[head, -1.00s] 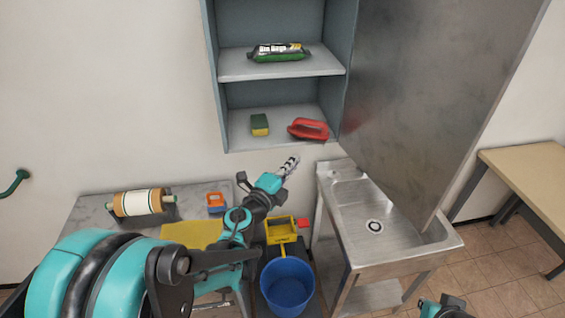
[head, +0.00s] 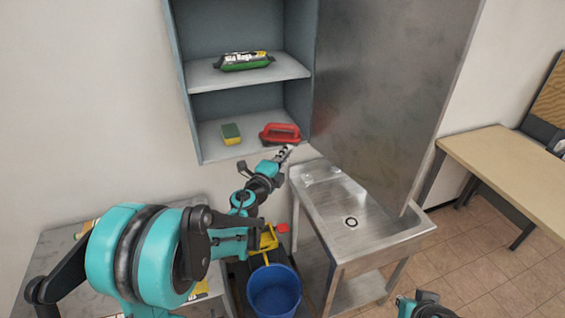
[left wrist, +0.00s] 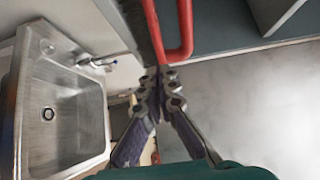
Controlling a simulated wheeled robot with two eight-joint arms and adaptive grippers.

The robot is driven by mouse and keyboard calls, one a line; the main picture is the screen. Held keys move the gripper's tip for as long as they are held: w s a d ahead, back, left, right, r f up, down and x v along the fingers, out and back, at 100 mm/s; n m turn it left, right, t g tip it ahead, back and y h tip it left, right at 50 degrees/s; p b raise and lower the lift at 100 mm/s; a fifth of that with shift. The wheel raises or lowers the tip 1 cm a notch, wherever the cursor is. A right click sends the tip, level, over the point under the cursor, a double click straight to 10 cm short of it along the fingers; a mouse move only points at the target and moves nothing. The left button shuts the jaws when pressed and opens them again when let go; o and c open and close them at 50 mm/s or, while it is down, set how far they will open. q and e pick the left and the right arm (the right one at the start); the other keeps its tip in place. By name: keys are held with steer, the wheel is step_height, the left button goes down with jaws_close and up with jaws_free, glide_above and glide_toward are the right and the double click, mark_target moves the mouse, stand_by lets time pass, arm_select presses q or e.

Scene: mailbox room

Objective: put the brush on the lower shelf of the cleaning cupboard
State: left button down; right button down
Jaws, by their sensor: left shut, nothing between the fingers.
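The red brush (head: 280,133) lies on the lower shelf (head: 212,149) of the open cleaning cupboard, at its right end near the front edge. Its red handle loop (left wrist: 186,30) and dark bristles also show in the left wrist view. My left gripper (head: 287,154) is shut and empty, just in front of and below the brush. In the left wrist view its fingertips (left wrist: 166,72) are together close to the handle, with no grip on it. Part of my right gripper (head: 425,303) shows at the bottom edge; its fingers are unclear.
A yellow-green sponge (head: 231,134) lies left of the brush. A bin bag roll (head: 243,61) is on the upper shelf. The cupboard door (head: 385,90) stands open above the steel sink (head: 352,215). A blue bucket (head: 273,290) stands below.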

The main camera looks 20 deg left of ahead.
mark_target(274, 131)
arm_select(q)
steer(key=shift+w+a, duration=0.75)
steer(key=shift+w, duration=0.05)
steer(key=shift+d, duration=0.1)
steer(key=w+a, duration=0.1)
steer(key=w, duration=0.1)
steer(key=w+a+b, duration=0.1)
steer(key=w+a, duration=0.1)
steer(key=w, duration=0.1)
steer(key=w+a, duration=0.2)
steer(key=shift+w+a+b, duration=0.15)
steer(key=shift+w+b, duration=0.25)
steer(key=shift+s, duration=0.1)
